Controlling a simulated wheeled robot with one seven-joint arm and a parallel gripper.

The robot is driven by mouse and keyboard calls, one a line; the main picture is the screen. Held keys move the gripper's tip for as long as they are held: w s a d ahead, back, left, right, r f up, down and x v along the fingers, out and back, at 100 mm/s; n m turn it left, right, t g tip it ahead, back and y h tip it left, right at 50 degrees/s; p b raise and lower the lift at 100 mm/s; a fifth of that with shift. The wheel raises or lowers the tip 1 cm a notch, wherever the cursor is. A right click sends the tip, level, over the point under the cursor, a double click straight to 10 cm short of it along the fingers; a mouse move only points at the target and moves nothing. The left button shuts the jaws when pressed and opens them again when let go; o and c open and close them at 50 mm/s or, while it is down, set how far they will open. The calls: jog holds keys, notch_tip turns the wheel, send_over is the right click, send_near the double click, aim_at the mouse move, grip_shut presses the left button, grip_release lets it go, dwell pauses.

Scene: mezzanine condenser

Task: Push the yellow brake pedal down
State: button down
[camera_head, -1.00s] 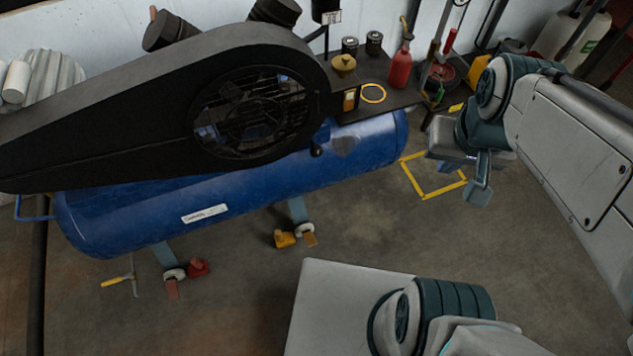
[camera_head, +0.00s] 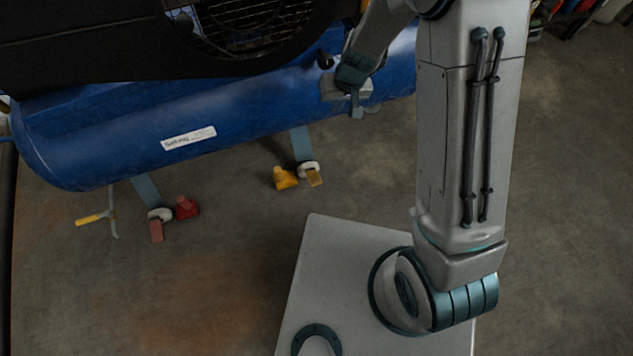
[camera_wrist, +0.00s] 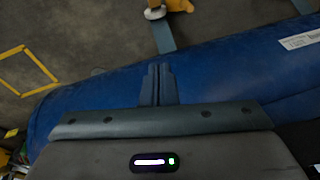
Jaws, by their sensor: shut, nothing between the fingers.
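The amber-yellow brake pedal (camera_head: 315,179) sticks out from a white caster (camera_head: 309,167) under the blue tank. A brighter yellow wedge-like block (camera_head: 285,177) is on the floor just left of it. My gripper (camera_head: 357,110) is shut and empty, in front of the tank's right part, up and right of the pedal in the picture and apart from it. In the wrist view my closed fingers (camera_wrist: 162,72) show against the tank. The caster (camera_wrist: 155,13) and the yellow block (camera_wrist: 180,5) are at the top edge there; the pedal is mostly cut off.
The blue tank (camera_head: 110,148) carries a black housing (camera_head: 90,45). A second caster on the left has a dull red pedal (camera_head: 156,230) and a red block (camera_head: 187,207). A yellow-handled tool (camera_head: 92,218) lies farther left. The floor before the yellow pedal is clear.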

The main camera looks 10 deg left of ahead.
jog(key=n+h+b, duration=0.2)
jog(key=b, duration=0.6)
send_over(316, 182)
notch_tip(316, 182, down, 27)
jog(key=shift+w+a, duration=0.1)
jog(key=shift+w, duration=0.05)
notch_tip(316, 182, down, 13)
jog(key=b, duration=0.6)
jog(key=shift+r, duration=0.2)
jog(key=shift+s+d+f+b, duration=0.2)
jog(key=shift+s+f+b, duration=0.05)
jog(key=shift+f+b, duration=0.2)
